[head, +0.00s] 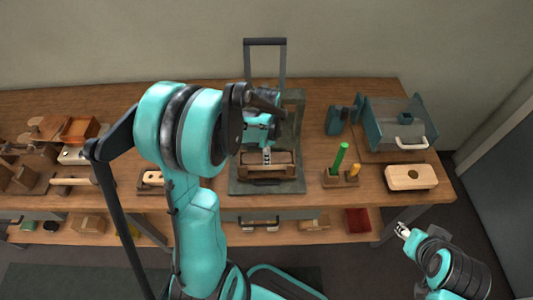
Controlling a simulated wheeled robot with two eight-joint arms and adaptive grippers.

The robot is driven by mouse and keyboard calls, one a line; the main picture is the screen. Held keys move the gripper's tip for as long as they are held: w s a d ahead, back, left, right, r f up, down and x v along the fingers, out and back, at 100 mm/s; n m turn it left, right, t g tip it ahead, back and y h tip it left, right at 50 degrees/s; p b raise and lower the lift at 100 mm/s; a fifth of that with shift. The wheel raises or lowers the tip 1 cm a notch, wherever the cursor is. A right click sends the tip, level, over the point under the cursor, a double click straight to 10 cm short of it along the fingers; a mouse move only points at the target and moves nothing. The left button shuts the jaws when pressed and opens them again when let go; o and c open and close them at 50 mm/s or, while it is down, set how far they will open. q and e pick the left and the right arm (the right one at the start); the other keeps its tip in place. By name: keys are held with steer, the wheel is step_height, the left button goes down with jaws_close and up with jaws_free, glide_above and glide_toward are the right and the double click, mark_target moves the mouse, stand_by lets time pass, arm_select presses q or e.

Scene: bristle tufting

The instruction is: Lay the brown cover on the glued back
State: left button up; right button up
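A brown wooden piece (283,159) lies in the grey press fixture (243,187) at the middle of the table. I cannot tell the cover and the glued back apart there. My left gripper (267,157) reaches down onto this piece from above, with its fingertips at the piece's upper side. The fingers are too small to tell whether they are shut on it. My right gripper (402,230) is at the lower right, in front of the table's front edge and apart from the wooden pieces. Its fingers are too small to read.
A pale wooden block (413,177) lies at the right front. A green stick and a yellow one stand in a holder (340,181). A clear-walled bin (398,118) stands behind. Wooden parts crowd the left. My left arm hides part of the table.

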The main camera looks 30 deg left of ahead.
arm_select(q)
steer(key=shift+f, duration=0.2)
steer(key=o, duration=1.6)
steer(key=shift+r, duration=0.15)
steer(key=shift+r+p, duration=2.9)
steer(key=shift+r, duration=1)
steer(key=shift+d, duration=0.1)
steer(key=s+d+r+n+t+b, duration=0.1)
steer(key=s+d+r+n+t, duration=0.1)
steer(key=s+d+n, duration=0.1)
steer(key=s+d+r+n+t+b, duration=0.1)
steer(key=s+d+r+n+t, duration=0.1)
steer(key=s+d+r+n, duration=0.1)
steer(key=s+d+r+n+t+b, duration=0.2)
steer(key=s+d+n+t, duration=0.1)
steer(key=s+d+n, duration=0.1)
steer(key=shift+s+d+r+n, duration=0.25)
steer(key=shift+s+n, duration=0.25)
steer(key=shift+n, duration=0.3)
